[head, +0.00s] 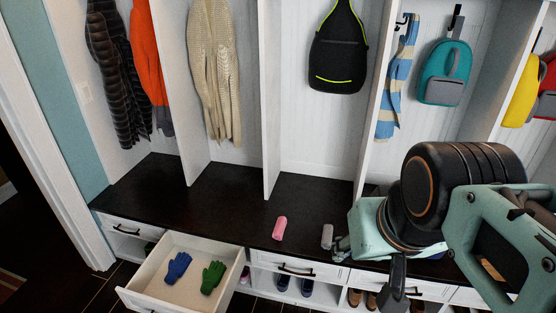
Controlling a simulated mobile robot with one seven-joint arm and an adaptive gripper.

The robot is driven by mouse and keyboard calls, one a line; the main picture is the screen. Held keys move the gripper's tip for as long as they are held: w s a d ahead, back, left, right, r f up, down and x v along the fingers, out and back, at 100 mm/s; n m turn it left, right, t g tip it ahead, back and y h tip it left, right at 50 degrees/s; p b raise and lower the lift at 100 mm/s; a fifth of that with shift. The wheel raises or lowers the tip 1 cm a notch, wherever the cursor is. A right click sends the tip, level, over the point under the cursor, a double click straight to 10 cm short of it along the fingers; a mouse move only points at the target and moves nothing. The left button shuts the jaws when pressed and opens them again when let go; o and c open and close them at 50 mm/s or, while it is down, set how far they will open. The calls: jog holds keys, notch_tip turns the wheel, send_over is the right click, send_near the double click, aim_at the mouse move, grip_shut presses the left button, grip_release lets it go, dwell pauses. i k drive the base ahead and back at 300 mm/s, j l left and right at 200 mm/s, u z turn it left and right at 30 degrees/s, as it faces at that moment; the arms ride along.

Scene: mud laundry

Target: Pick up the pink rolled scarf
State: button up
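The pink rolled scarf (279,228) lies on the dark bench top (225,206), near its front edge and below the black backpack. Nothing pink is at the gripper.
A grey roll (327,237) lies between the scarf and my gripper. An open drawer (228,291) with blue gloves (179,266) and green gloves (213,277) juts out at lower left. White dividers (271,100) rise from the bench. The bench left of the scarf is clear.

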aim_at(280, 224)
jog(key=k, duration=0.2)
jog(key=k+l, duration=0.1)
jog(key=l, duration=0.5)
jog(key=i+l, duration=0.1)
jog(key=i, duration=0.3)
jog(key=i+l+u, duration=0.1)
jog(key=i, duration=0.35)
jog(key=i+l, duration=0.1)
jog(key=i, duration=0.3)
